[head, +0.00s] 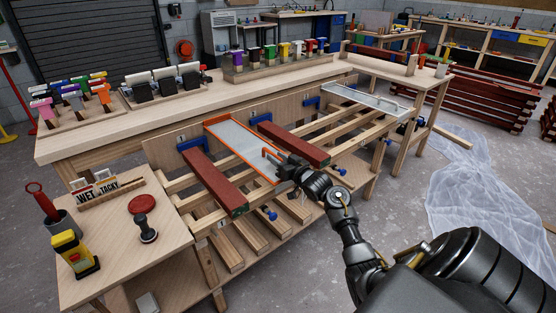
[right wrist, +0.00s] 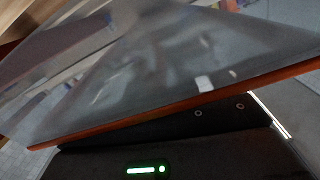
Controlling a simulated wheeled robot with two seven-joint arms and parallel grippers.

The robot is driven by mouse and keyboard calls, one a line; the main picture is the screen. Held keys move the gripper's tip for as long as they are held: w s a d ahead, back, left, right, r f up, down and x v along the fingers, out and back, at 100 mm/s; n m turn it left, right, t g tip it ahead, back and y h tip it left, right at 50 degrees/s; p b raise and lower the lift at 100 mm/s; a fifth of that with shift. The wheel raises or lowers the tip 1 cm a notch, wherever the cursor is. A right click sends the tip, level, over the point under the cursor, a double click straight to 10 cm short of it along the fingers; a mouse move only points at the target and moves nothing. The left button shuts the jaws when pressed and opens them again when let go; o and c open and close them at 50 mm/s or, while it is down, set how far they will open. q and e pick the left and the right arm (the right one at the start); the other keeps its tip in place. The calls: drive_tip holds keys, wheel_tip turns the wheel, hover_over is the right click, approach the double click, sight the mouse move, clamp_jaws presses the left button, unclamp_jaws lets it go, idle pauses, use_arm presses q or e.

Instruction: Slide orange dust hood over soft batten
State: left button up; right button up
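The orange dust hood (head: 240,138) is a clear panel with an orange rim and an orange handle near its front right end. It lies across the wooden rack between two dark red battens: one at left (head: 213,182), one at right (head: 293,144). I cannot tell which batten is soft. My right gripper (head: 284,168) is at the hood's handle end; its fingertips are hidden, so its grip is unclear. In the right wrist view the hood's clear panel and orange edge (right wrist: 170,116) fill the space close above the dark gripper body. My left gripper is out of view.
A second, grey-rimmed hood (head: 365,99) lies at the rack's right end. Blue clamps (head: 193,143) stand along the rack. A side table (head: 118,235) at left holds WET and TACKY signs (head: 95,191), a red-topped stamp (head: 145,218) and a yellow device (head: 75,253).

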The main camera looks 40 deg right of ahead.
drive_tip(key=shift+w, duration=0.15)
drive_tip(key=shift+c, duration=0.4)
clamp_jaws()
drive_tip(key=shift+a, duration=0.1)
